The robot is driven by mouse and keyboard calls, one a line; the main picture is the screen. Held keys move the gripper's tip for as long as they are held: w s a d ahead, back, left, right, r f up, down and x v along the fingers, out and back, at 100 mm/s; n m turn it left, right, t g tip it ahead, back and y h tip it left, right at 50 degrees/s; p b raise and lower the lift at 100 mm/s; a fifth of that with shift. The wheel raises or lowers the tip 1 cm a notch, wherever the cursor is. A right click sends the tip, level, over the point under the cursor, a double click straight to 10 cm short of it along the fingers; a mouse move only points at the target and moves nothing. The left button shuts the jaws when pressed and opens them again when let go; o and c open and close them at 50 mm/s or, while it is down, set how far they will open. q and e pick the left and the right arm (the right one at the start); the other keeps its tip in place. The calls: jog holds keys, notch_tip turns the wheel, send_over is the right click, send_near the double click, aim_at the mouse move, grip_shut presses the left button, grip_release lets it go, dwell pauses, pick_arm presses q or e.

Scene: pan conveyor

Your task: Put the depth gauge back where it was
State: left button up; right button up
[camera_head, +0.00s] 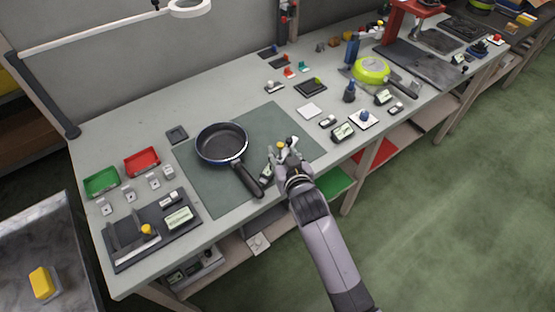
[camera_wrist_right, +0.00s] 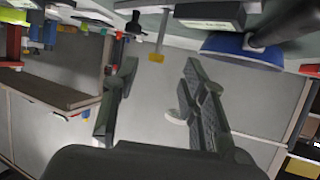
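My right gripper (camera_head: 288,150) is low over the right part of the dark green mat, right of the pan. In the right wrist view, its fingers (camera_wrist_right: 160,105) are spread, with no object clearly held between them. A dark instrument with a pale display (camera_head: 267,172), which looks like the depth gauge, is beside the gripper, between it and the pan handle. The gripper partly hides it. In the right wrist view, a dark display unit (camera_wrist_right: 210,20) and a metal rod with a yellow end (camera_wrist_right: 157,57) show beyond the fingers. My left gripper is out of view.
A dark frying pan (camera_head: 222,145) lies on the mat (camera_head: 210,188), its handle toward the front edge. A dark tray (camera_head: 120,262) with measuring tools is at front left. Red (camera_head: 142,162) and green (camera_head: 101,181) bins stand behind it. Several small gauges crowd the bench to the right.

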aim_at(280, 146)
jog(key=shift+d+p+x, duration=0.2)
jog(key=shift+p+x, duration=0.35)
jog(key=shift+x, duration=2.3)
jog(key=shift+r, duration=0.15)
jog(key=shift+c, duration=0.2)
grip_shut()
